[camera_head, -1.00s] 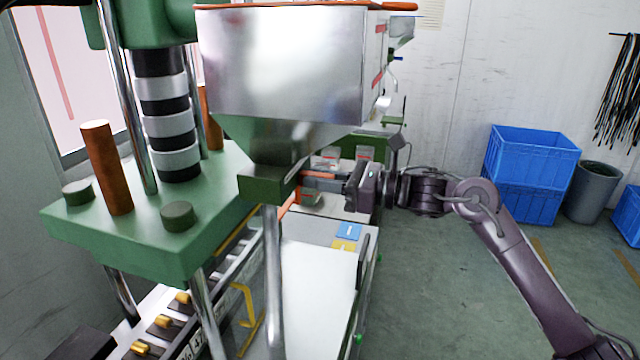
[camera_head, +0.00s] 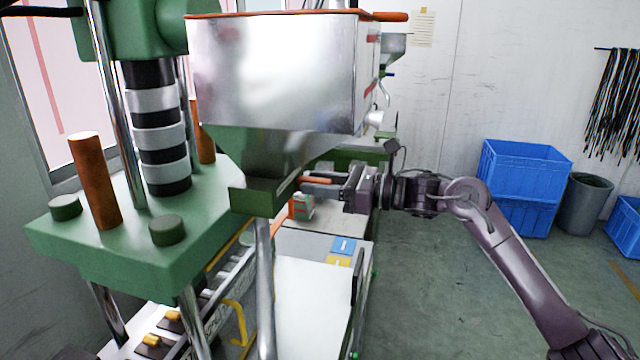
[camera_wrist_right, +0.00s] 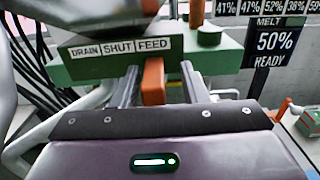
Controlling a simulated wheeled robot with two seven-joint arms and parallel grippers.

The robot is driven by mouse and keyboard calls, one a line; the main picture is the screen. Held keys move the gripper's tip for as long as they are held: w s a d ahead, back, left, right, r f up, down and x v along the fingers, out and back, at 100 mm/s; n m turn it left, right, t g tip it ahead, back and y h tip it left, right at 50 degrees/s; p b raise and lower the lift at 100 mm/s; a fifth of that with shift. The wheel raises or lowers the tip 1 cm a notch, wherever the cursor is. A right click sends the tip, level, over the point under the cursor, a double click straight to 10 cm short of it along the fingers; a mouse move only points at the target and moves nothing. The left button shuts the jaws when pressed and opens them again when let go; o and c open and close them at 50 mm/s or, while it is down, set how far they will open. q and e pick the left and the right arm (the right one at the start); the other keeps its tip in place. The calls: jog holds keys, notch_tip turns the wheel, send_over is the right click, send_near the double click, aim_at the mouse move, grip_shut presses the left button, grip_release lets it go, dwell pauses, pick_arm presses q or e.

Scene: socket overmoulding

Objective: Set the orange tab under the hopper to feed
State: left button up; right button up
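The orange tab (camera_wrist_right: 153,80) stands beneath the FEED word of the label plate (camera_wrist_right: 120,46), which reads DRAIN, SHUT, FEED, in the right wrist view. My right gripper (camera_wrist_right: 160,84) is open, with one finger on each side of the tab and visible gaps between. In the head view, the right gripper (camera_head: 322,185) reaches in from the right, just beside the green block under the metal hopper (camera_head: 275,75). The tab shows there only as a small orange piece (camera_head: 316,180) near the fingers. My left gripper is not in view.
The green press (camera_head: 130,235) with its steel columns stands at the left. A metal post (camera_head: 265,290) runs down below the hopper. A pale worktop (camera_head: 305,300) lies below my right gripper. Blue crates (camera_head: 525,165) and a grey bin (camera_head: 583,205) stand on the floor at right.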

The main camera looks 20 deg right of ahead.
jog(key=shift+s+d+f+b, duration=0.1)
jog(key=shift+s+d+b, duration=0.2)
jog(key=shift+d+b, duration=0.1)
jog(key=b+v, duration=0.3)
jog(key=v, duration=0.4)
